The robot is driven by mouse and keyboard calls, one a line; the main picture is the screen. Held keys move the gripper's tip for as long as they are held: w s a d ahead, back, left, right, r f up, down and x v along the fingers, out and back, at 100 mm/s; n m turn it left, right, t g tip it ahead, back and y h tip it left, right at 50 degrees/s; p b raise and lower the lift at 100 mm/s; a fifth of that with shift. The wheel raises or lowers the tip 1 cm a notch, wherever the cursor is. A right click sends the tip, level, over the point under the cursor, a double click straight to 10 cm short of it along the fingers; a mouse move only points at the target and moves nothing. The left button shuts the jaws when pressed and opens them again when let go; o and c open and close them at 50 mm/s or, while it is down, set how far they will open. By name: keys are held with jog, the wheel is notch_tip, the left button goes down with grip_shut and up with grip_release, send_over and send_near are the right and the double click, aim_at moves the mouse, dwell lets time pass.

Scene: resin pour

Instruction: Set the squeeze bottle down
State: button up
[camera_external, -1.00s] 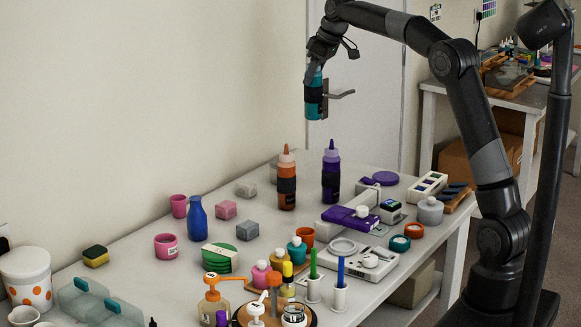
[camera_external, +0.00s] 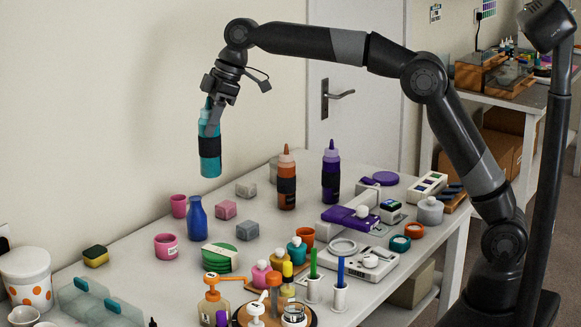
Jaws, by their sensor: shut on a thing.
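My gripper (camera_external: 212,115) is shut on a teal squeeze bottle (camera_external: 210,168) with a dark band round its middle. The bottle hangs nearly upright in the air, its base clear of the table (camera_external: 150,229). In the picture it shows above and a little right of the blue bottle and the pink cup. The gripper covers the bottle's top. An orange squeeze bottle (camera_external: 287,190) and a purple squeeze bottle (camera_external: 331,186), both with dark bands, stand upright on the table to the right.
Pump bottles and a scale (camera_external: 358,262) crowd the front. Some bare table lies between the blocks and the orange bottle.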

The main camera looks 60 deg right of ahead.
jog(key=s+a+f, duration=0.1)
jog(key=a+f, duration=0.6)
jog(key=f, duration=0.4)
jog(key=s+a+f, duration=0.1)
jog(key=a+f, duration=0.7)
jog(key=f, duration=0.3)
jog(key=shift+s+n, duration=0.25)
jog(key=shift+n, duration=0.05)
jog(key=o, duration=1.4)
jog(key=shift+f, duration=0.1)
jog(key=shift+o, duration=0.2)
